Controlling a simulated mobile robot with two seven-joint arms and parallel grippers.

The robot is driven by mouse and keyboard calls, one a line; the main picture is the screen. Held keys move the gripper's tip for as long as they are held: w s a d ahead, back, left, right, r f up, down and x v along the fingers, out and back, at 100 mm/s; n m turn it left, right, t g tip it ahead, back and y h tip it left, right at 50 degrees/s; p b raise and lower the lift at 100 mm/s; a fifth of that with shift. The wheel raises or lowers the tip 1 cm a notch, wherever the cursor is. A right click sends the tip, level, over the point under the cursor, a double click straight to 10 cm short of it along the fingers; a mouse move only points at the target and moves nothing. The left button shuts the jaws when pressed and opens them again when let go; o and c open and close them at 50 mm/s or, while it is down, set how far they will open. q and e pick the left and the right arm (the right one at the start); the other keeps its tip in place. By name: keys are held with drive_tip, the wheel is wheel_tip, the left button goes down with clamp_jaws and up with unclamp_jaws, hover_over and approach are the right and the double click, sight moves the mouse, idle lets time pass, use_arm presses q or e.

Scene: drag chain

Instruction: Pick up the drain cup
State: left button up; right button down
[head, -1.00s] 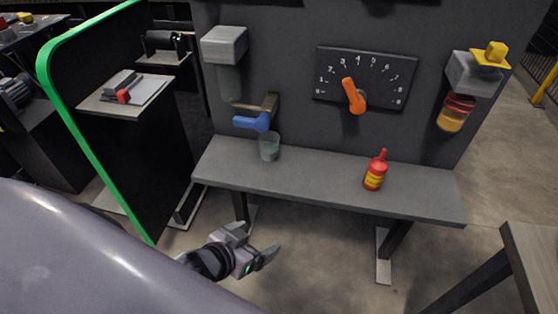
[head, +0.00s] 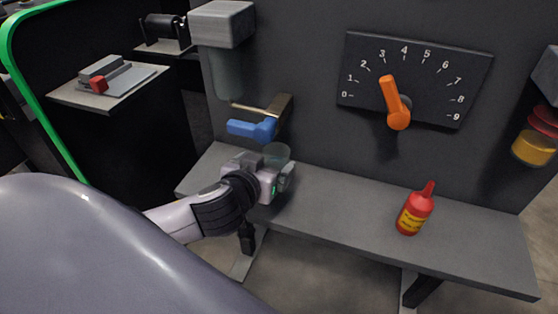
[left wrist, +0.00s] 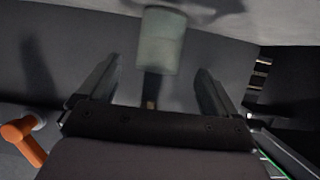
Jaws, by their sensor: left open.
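The drain cup (head: 276,154) is a clear, greenish cup on the grey bench, below the blue-handled tap (head: 252,129). My left gripper (head: 285,177) is at the cup in the head view and hides its lower part. In the left wrist view the cup (left wrist: 160,45) shows upside down, ahead of and roughly centred between the two spread fingers of the left gripper (left wrist: 156,72). The left gripper is open and holds nothing. I cannot tell how far the fingertips reach around the cup. My right gripper is not in view.
A red bottle (head: 415,211) stands on the bench (head: 340,213) to the right. The dark back panel carries a dial with an orange lever (head: 395,103), also in the left wrist view (left wrist: 25,140). A grey box with a clear container (head: 226,75) hangs above the tap.

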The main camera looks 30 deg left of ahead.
sight(276, 156)
use_arm(q)
drive_tip(key=shift+b+x, duration=0.55)
drive_tip(key=shift+x, duration=2.4)
drive_tip(key=shift+f, duration=0.1)
drive_tip(key=c, duration=1.1)
